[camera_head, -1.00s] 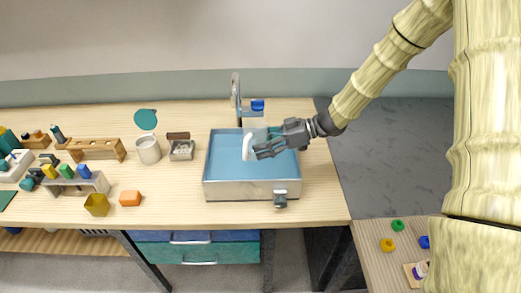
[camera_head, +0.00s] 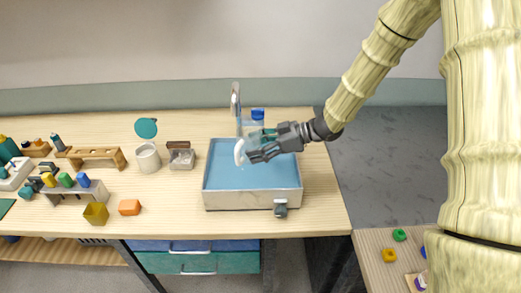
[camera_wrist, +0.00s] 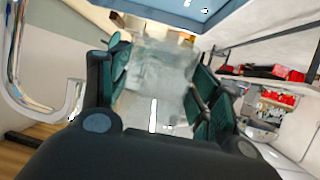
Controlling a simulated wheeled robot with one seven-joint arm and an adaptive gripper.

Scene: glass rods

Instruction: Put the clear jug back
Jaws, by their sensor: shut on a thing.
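My gripper (camera_head: 262,150) is shut on the clear jug (camera_head: 241,152). In the head view the jug is mostly see-through, with a pale curved part showing at the fingertips. In the wrist view the jug (camera_wrist: 155,75) is a hazy, transparent body between the dark green finger pads (camera_wrist: 160,85). The gripper and jug are over the back part of the steel sink basin (camera_head: 250,200), which has a blue inside. The jug's exact outline and tilt are hard to tell.
A curved tap (camera_head: 235,95) stands behind the basin, close to the jug. A blue-capped bottle (camera_head: 257,114) is beside it. An orange block (camera_head: 129,207) lies at the front.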

